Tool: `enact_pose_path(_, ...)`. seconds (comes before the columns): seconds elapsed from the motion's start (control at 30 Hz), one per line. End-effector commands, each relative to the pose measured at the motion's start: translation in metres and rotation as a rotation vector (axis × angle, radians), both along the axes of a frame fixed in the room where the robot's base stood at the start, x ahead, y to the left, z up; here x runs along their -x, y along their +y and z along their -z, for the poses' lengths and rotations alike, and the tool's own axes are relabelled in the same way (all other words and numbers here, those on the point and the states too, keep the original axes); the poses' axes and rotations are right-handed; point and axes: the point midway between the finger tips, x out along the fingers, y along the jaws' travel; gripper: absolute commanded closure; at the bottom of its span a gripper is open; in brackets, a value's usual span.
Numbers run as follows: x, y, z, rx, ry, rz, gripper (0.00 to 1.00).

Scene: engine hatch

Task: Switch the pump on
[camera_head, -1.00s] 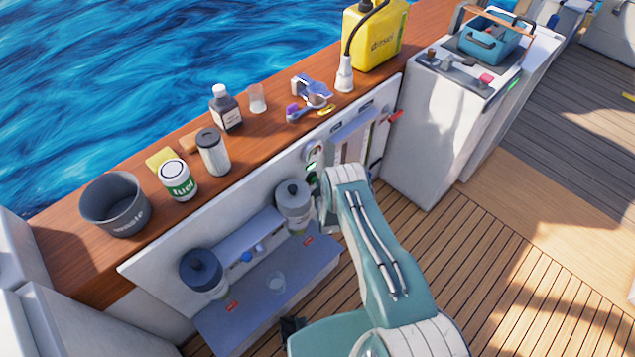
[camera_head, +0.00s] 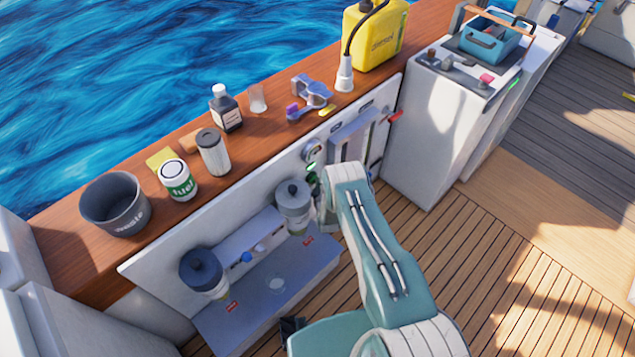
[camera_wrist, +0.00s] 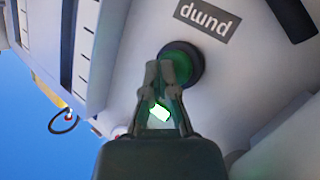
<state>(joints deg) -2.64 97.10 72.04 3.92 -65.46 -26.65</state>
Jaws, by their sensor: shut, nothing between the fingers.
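The pump panel carries a "pump" label (camera_wrist: 208,18), upside down in the wrist view. Beside the label is a round dark-green button (camera_wrist: 186,62) with a black collar. My gripper (camera_wrist: 161,70) is shut and empty, its fingertips overlapping the button's left part in the wrist view; I cannot tell whether they touch it. A bright green glow (camera_wrist: 160,110) shows between the finger links. In the head view, a small green spot (camera_head: 311,168) shows on the panel below a round gauge (camera_head: 312,150), just left of my arm. My gripper is mostly hidden there behind the arm.
Two dark-lidded filter housings (camera_head: 293,195) (camera_head: 203,270) stick out from the panel left of my arm. A red-handled valve (camera_head: 395,116) is at the right.

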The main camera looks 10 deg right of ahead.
Motion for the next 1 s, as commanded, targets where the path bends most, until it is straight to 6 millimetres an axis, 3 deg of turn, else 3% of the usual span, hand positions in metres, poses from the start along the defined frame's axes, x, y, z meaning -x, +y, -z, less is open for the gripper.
enact_pose_path(0.2, 0.002, -0.001, 0.000, 0.000, 0.001, 0.000, 1.00)
enact_pose_path(0.8, 0.045, -0.030, 0.002, 0.000, 0.005, 0.002, 1.00)
enact_pose_path(1.0, 0.051, -0.034, 0.001, 0.000, 0.004, 0.002, 1.00)
